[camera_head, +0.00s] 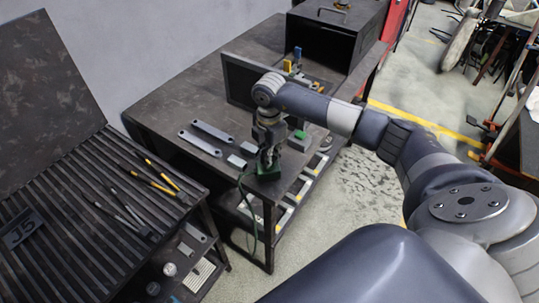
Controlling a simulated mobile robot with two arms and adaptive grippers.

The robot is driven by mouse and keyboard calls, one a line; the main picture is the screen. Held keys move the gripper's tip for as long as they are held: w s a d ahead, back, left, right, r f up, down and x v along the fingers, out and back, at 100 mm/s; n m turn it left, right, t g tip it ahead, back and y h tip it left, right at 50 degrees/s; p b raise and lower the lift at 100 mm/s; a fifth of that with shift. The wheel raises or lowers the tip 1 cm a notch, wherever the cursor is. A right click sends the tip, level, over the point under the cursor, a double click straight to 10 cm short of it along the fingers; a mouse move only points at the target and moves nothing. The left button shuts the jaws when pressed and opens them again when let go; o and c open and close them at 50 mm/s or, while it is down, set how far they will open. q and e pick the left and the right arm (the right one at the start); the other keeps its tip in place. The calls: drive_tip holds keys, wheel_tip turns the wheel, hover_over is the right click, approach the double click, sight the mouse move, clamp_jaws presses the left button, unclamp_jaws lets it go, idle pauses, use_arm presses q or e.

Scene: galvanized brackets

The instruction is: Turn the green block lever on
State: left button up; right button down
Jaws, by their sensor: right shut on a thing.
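A green block (268,172) sits near the front corner of the dark table, with a green cable running down from it past the table edge. My right gripper (268,156) points down right over this block and is shut on its lever. The fingers hide most of the lever, so its angle cannot be made out. A second piece with a green top (299,135) lies just right of the gripper. My left gripper is not in view.
Two flat grey brackets (213,130) lie left of the gripper. A dark upright panel (238,83), blue and yellow pieces (287,65) and a black box (336,38) stand behind. A slatted bench (75,215) with rods is at left.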

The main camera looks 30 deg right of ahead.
drive_tip(key=m, duration=0.5)
drive_tip(key=shift+p, duration=0.35)
idle(0.4)
drive_tip(key=c, duration=1.7)
unclamp_jaws()
drive_tip(key=shift+r, duration=0.15)
wheel_tip(320, 180, up, 12)
drive_tip(key=shift+f, duration=0.1)
